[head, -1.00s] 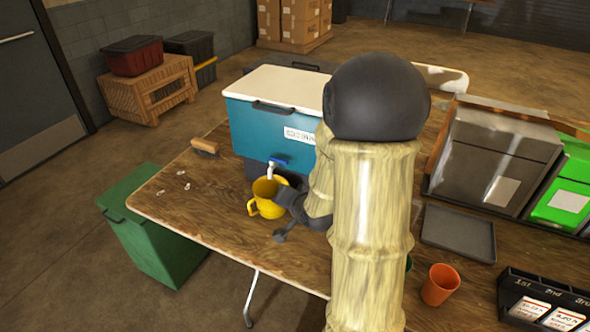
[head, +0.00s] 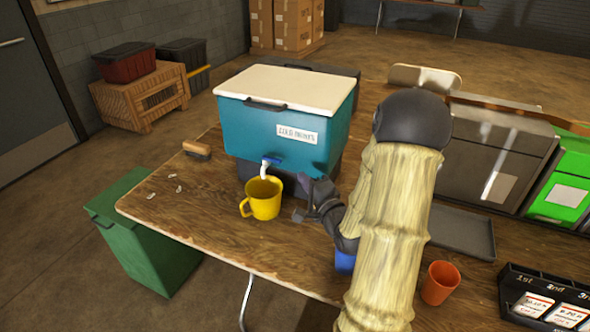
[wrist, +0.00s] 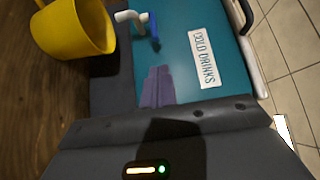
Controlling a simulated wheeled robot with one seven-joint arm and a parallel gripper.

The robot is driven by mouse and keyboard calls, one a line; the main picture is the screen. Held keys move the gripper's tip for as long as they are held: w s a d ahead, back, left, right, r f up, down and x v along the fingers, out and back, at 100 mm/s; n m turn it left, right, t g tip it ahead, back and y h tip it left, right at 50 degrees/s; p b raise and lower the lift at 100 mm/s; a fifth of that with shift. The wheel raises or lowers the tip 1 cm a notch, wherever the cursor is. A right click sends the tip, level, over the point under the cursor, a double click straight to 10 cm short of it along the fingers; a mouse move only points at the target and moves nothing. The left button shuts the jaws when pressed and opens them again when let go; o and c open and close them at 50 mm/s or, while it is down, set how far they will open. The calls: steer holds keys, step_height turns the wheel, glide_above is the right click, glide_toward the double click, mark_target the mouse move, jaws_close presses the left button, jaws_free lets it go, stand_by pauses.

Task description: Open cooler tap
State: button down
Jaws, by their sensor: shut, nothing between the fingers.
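The teal cooler (head: 290,140) with a white lid stands on the wooden table. Its tap (head: 265,170), a white spout with a blue handle, is on the lower front; the tap also shows in the wrist view (wrist: 140,20). A yellow mug (head: 263,200) stands upright on the table under the spout, its handle to the left. My gripper (head: 303,198) is to the right of the mug, apart from it and from the tap. In the wrist view the shut fingers (wrist: 157,85) point toward the cooler front, with nothing between them.
A blue cup (head: 345,262), partly hidden by my arm, and an orange cup (head: 440,283) stand near the front edge. A grey tray (head: 462,232) lies at right. A brush (head: 197,150) lies left of the cooler. A green bin (head: 140,235) stands beside the table. The left tabletop is mostly clear.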

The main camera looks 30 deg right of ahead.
mark_target(272, 161)
steer(key=w, duration=1)
steer(key=shift+d, duration=0.1)
steer(key=shift+s, duration=0.1)
